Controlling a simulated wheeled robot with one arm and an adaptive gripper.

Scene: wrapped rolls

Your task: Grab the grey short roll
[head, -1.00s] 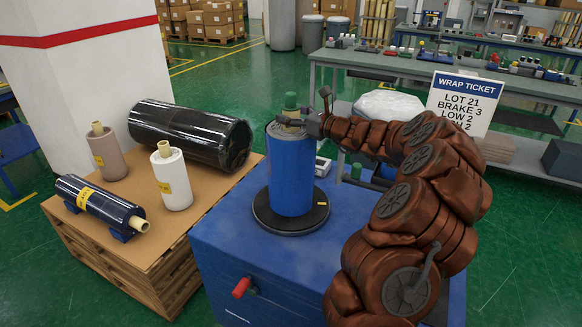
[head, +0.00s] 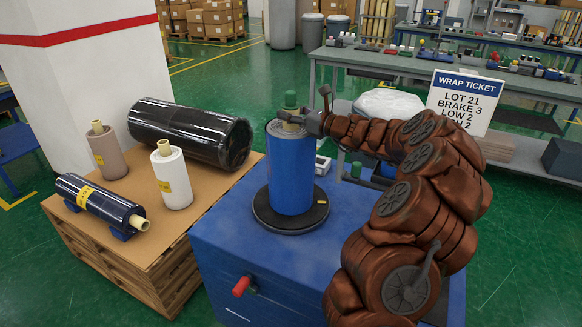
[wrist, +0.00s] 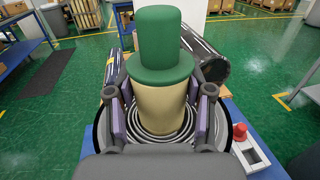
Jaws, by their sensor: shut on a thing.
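A short grey-brown roll (head: 109,153) with a pale core stands upright on the brown pallet stack (head: 140,240), at the back left, in the head view. My gripper (head: 297,119) is away from it, at the top of an upright blue roll (head: 290,170). In the wrist view, my gripper (wrist: 160,107) is shut on the tan core (wrist: 158,106) of that roll, one finger pad on each side. A green cap (wrist: 160,45) sits on the core. The blue roll stands on a black round plate (head: 268,219).
A white roll (head: 173,180) stands beside the grey-brown one. A dark blue roll (head: 98,204) lies in front in cradles, and a large black roll (head: 190,133) lies behind. The plate rests on a blue machine (head: 225,245) with a red knob (head: 242,287). A wrap ticket sign (head: 464,101) stands right.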

